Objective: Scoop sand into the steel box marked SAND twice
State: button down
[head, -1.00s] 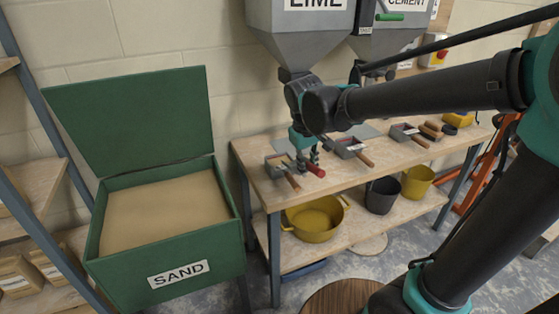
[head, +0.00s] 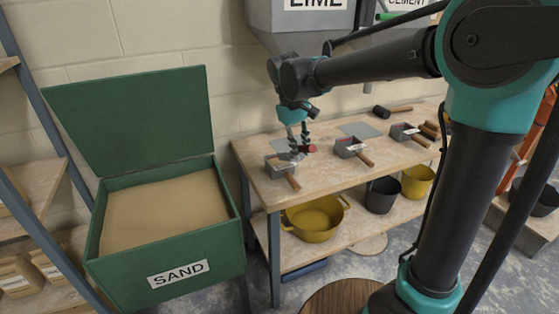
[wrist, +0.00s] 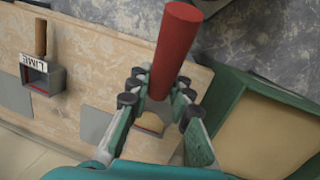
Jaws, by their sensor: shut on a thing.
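My gripper (head: 301,147) is over the near left end of the bench, its fingers shut on a red handle (wrist: 174,48). The handle (head: 311,148) looks raised off the bench top. The tool's other end is mostly hidden by the fingers; a tan patch (wrist: 151,122) shows between them, and I cannot tell if it is sand in the tool. A small steel box with a wooden handle (head: 279,162) stands just below and left of the gripper; its mark is unreadable. The open green bin marked SAND (head: 180,274) holds level sand (head: 165,212), left of the bench.
A steel box marked LIME (wrist: 41,76) stands on the bench (head: 262,187); another similar box (head: 403,132) is farther right. Yellow (head: 316,220) and dark (head: 382,194) buckets are on the lower shelf. The bin's raised lid (head: 135,125) stands behind the sand. A hopper hangs above the bench.

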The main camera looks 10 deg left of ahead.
jog(key=shift+w+a+r+g+h, duration=0.2)
jog(key=shift+w+a+r+g, duration=0.15)
jog(key=shift+w, duration=0.25)
jog(key=shift+w+a+r+g+h, duration=0.25)
jog(key=shift+w+a+r, duration=0.1)
jog(key=shift+w+a, duration=0.15)
jog(key=shift+w+a+r+g+h, duration=0.35)
jog(key=shift+w+r+g, duration=0.1)
jog(key=shift+w, duration=0.15)
jog(key=shift+w+a+r+g+h, duration=0.35)
jog(key=shift+w+r+g, duration=0.1)
jog(key=shift+w, duration=0.15)
jog(key=shift+f, duration=0.1)
jog(key=s+d+f+t, duration=0.1)
jog(key=s+d+t+y, duration=0.1)
jog(key=s, duration=0.1)
jog(key=s+d+f+y, duration=0.1)
jog(key=shift+s+f+t, duration=0.2)
jog(key=shift+f+t, duration=0.15)
jog(key=shift+t, duration=0.05)
jog(key=s+d+f+t+y, duration=0.3)
jog(key=s+d+f+t, duration=0.2)
jog(key=s+f, duration=0.2)
jog(key=shift+s+f+m, duration=0.2)
jog(key=shift+s+m, duration=0.1)
jog(key=shift+s, duration=0.1)
jog(key=shift+y, duration=0.25)
dwell(0.4)
